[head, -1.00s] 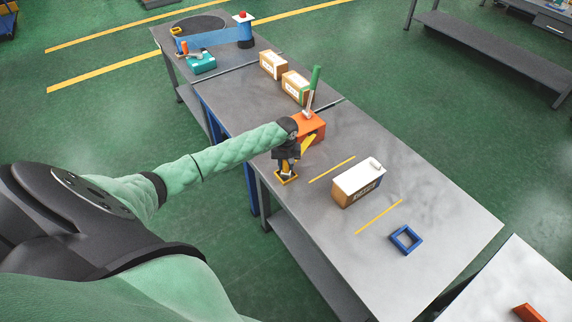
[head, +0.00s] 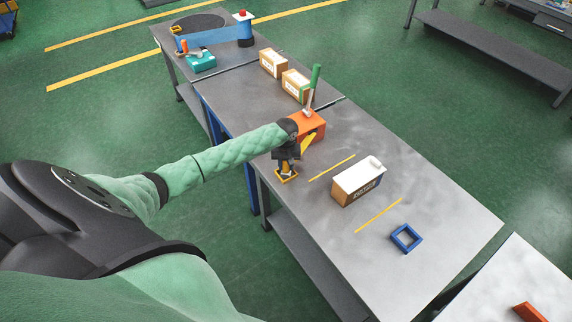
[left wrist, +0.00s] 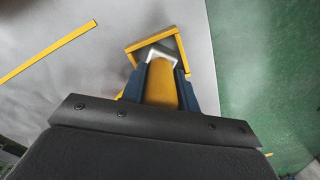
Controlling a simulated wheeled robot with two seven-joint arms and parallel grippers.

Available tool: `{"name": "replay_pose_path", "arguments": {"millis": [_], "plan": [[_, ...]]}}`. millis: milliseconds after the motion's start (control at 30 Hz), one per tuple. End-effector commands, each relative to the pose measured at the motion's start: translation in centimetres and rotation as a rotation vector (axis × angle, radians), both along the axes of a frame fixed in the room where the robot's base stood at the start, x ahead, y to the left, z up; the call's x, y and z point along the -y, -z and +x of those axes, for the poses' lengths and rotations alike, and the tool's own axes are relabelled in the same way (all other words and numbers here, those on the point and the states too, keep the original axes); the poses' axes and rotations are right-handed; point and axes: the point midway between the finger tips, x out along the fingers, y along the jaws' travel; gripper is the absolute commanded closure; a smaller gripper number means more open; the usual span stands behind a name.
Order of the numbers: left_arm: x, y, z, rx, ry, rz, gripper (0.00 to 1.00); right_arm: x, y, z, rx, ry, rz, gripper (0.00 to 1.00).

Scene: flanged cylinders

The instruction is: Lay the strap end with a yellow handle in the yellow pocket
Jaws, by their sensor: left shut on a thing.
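My left gripper (head: 287,168) is shut on the yellow handle (left wrist: 161,82), which lies between its dark blue fingers in the left wrist view. A whitish piece (left wrist: 156,53) shows at the handle's far end, inside the outline of the yellow pocket. The yellow pocket (left wrist: 150,41) is a square frame on the grey table near its left edge; in the head view its rim (head: 288,182) shows just under the gripper. The fingers and handle hide its near part. I cannot tell whether the handle touches the table. My right gripper is not in view.
An orange block (head: 313,124) with a green-handled lever (head: 315,78) stands just behind the gripper. A white-topped box (head: 357,182) stands to the right between yellow lines. A blue square frame (head: 406,239) lies farther right. Two cartons (head: 273,65) stand behind.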

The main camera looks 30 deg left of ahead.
Motion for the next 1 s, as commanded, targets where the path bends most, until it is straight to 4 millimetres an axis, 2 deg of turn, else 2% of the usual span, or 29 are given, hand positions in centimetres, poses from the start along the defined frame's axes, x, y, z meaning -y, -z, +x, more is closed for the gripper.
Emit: {"name": "replay_pose_path", "arguments": {"millis": [67, 100, 200, 233, 500, 633, 867, 933, 1000], "plan": [[0.0, -0.1, 0.0, 0.000, 0.000, 0.000, 1.00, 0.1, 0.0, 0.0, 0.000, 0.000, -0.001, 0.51], [0.0, -0.1, 0.0, 0.000, 0.000, 0.000, 0.66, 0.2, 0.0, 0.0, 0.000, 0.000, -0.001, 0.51], [0.0, 0.0, 0.0, 0.000, 0.000, 0.000, 0.46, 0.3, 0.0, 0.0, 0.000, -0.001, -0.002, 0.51], [0.0, 0.0, 0.0, 0.000, 0.000, 0.000, 0.44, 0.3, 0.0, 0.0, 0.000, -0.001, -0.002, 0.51], [0.0, 0.0, 0.0, 0.000, 0.000, 0.000, 0.44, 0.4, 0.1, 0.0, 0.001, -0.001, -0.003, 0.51], [0.0, -0.7, 0.0, 0.000, 0.000, 0.000, 0.44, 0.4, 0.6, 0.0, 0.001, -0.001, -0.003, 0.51], [-0.1, -4.0, 0.1, 0.003, 0.001, 0.001, 0.44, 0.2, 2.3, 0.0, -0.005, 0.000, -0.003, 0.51], [0.0, -5.1, 0.0, 0.003, 0.001, 0.002, 0.44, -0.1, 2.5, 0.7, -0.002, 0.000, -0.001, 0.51], [0.0, -6.0, 0.1, 0.003, 0.000, -0.001, 0.44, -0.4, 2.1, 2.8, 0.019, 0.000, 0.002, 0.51]]}}
